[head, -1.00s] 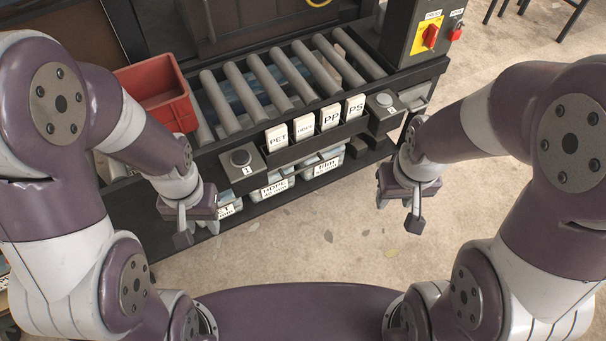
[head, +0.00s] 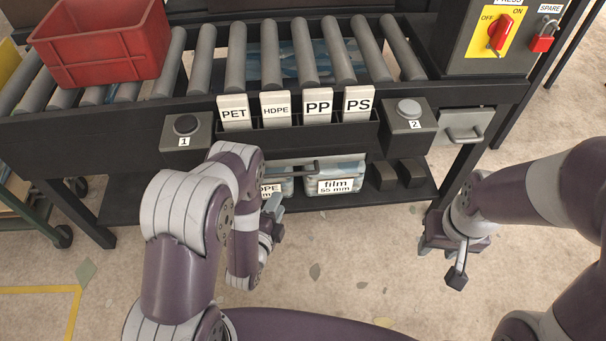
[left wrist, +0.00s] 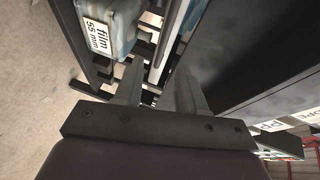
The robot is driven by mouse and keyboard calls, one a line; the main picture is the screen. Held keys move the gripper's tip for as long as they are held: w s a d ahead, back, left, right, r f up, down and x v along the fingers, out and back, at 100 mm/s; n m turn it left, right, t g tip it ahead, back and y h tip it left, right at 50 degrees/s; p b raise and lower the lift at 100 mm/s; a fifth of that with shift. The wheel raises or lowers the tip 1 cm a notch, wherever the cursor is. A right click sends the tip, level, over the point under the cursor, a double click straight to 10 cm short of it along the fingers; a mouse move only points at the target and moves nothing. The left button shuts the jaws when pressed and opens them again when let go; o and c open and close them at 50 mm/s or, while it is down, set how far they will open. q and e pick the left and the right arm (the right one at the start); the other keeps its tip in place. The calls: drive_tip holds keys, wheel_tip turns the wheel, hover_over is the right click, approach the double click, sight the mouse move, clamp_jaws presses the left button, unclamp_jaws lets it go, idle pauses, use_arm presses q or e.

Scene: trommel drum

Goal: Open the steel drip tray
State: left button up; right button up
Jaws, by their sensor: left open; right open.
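Bins labelled film (head: 342,186) and HDPE stand on the low shelf. Button boxes 1 (head: 187,142) and 2 (head: 408,124) flank the card rack (head: 330,135). A red crate (head: 98,45) sits on the rollers. The floor in front is clear.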

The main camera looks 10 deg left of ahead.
sight(290, 173)
use_arm(q)
drive_tip(key=shift+m, duration=0.3)
drive_tip(key=b+x, duration=0.1)
drive_tip(key=x, duration=0.3)
drive_tip(key=b+x, duration=0.1)
drive_tip(key=x, duration=0.3)
drive_tip(key=b+x, duration=0.2)
drive_tip(key=x, duration=0.2)
drive_tip(key=shift+w+a+r, duration=0.15)
drive_tip(key=shift+r, duration=0.15)
drive_tip(key=shift+w, duration=0.3)
clamp_jaws()
